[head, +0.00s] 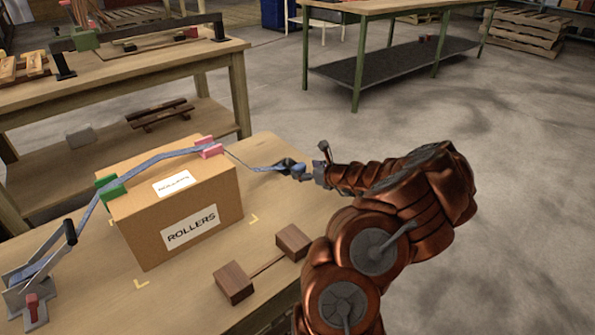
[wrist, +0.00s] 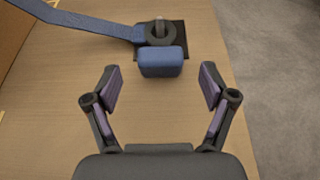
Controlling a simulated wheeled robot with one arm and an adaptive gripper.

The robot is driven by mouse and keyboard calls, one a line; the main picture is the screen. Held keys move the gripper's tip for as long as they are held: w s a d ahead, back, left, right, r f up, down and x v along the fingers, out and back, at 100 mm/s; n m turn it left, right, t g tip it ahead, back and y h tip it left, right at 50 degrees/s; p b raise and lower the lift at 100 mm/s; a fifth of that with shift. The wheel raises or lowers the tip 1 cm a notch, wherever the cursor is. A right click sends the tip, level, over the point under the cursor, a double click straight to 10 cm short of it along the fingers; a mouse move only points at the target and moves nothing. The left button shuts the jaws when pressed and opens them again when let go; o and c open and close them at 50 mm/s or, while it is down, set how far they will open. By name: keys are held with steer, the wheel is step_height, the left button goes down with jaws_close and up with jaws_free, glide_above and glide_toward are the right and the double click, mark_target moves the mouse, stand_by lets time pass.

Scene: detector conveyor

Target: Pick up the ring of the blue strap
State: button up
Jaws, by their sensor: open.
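The blue strap (head: 155,160) runs from a lever device at the left, over the cardboard box, and down to the table beside my gripper (head: 290,168). In the wrist view the strap (wrist: 85,20) ends at a dark ring (wrist: 161,40) that sits around a short upright peg on a dark plate. A blue block (wrist: 161,62) is attached at the near side of the ring. My gripper (wrist: 158,82) is open and empty, its two fingertips apart to either side and just short of the block.
The box labelled ROLLERS (head: 195,205) stands left of my gripper, with green (head: 110,187) and pink (head: 209,147) corner pieces under the strap. The lever device (head: 35,275) is at far left. Two joined wooden blocks (head: 235,283) lie in front. The table's right edge is close.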

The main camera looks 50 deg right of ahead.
mark_target(302, 169)
steer(key=shift+b+x, duration=0.75)
steer(key=shift+x, duration=1.75)
steer(key=c, duration=1.4)
